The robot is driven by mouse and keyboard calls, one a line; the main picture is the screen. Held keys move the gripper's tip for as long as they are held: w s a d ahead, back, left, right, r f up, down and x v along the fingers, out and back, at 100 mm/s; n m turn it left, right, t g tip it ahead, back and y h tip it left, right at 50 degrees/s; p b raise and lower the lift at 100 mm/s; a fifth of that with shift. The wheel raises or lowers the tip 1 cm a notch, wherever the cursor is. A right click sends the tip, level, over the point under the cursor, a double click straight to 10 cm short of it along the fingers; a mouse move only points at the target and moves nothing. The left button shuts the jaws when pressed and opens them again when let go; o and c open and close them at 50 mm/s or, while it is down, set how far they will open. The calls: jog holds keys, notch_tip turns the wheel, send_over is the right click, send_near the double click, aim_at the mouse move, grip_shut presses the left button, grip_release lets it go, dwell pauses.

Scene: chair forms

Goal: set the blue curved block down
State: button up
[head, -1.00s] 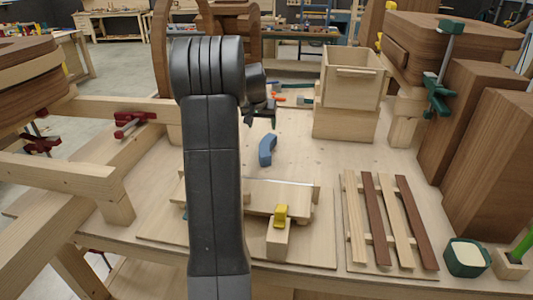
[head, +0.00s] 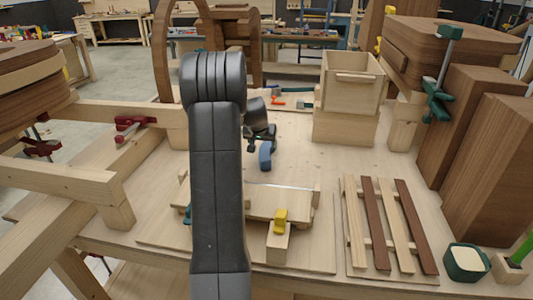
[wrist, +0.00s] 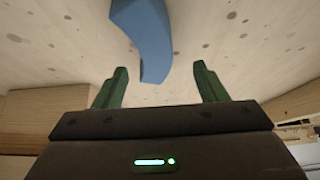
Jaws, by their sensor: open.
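The blue curved block (head: 265,159) lies on the tabletop (head: 310,160) near its middle, and my gripper covers its far end in the head view. My gripper (head: 262,146) is open just behind and above the block. In the wrist view the block (wrist: 145,32) runs down from the top edge, and its near end lies between the two green fingertips of my gripper (wrist: 161,68). Gaps show on both sides, wider on the right, so neither finger appears to touch it. The block's far end is cut off in the wrist view.
A wooden box (head: 350,85) stands on a block behind to the right. A slatted panel (head: 370,210) lies at front right. A board with a yellow clamp (head: 280,218) sits in front. Dark wooden blocks (head: 460,130) stand at right. Bare tabletop surrounds the blue block.

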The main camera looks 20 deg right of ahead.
aim_at(265, 149)
jog(key=shift+d+p+x, duration=0.2)
jog(key=shift+p+x, duration=0.7)
jog(key=shift+x, duration=1.65)
jog(key=shift+s, duration=0.15)
jog(key=c, duration=1.3)
